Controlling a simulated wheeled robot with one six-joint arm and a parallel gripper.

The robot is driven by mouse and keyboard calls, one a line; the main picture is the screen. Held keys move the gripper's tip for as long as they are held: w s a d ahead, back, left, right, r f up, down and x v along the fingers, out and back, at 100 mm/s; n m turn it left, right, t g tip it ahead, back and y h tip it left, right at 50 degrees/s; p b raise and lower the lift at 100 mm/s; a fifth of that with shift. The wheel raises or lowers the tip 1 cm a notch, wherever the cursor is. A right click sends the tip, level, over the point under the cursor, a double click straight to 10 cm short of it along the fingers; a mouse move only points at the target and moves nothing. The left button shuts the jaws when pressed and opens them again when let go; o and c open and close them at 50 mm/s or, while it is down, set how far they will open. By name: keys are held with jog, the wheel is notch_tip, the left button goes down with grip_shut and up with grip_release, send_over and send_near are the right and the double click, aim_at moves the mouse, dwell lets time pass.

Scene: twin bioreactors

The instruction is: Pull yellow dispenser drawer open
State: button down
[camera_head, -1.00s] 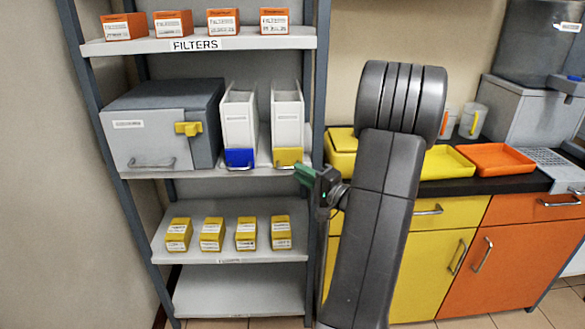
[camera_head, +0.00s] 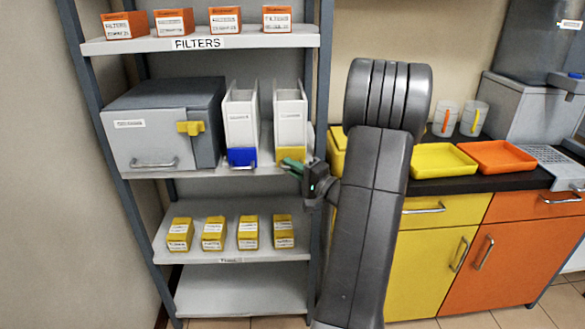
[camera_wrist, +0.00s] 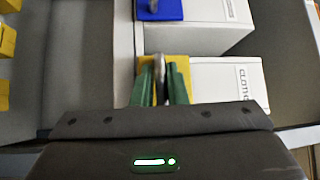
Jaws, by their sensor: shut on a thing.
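Two white dispensers stand side by side on the middle shelf. The yellow dispenser (camera_head: 290,120) is on the right, with a yellow drawer (camera_head: 296,154) at its lower front; the drawer also shows in the wrist view (camera_wrist: 178,62). The blue drawer (camera_head: 242,156) belongs to the dispenser on the left. My gripper (camera_head: 290,165) has green fingers and is at the yellow drawer's front. In the wrist view the fingers (camera_wrist: 160,85) are closed around a grey handle on the yellow drawer. The fingers partly cover the drawer front. The drawer looks about flush with its dispenser.
A grey box (camera_head: 165,125) with a yellow latch stands left of the dispensers. Yellow filter boxes (camera_head: 213,234) sit on the shelf below. The shelf's right post (camera_head: 325,80) is close to my arm. A counter with a yellow tray (camera_head: 443,161) is at the right.

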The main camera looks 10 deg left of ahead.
jog(key=s+d+b, duration=0.3)
jog(key=s+b, duration=0.2)
jog(key=s, duration=0.5)
jog(key=shift+s+r, duration=0.15)
jog(key=shift+s, duration=0.05)
jog(key=c, duration=1.8)
grip_release()
jog(key=shift+o, duration=0.2)
jog(key=v, duration=1.4)
jog(key=shift+w+a, duration=0.1)
jog(key=x, duration=1.3)
jog(key=shift+a, duration=0.35)
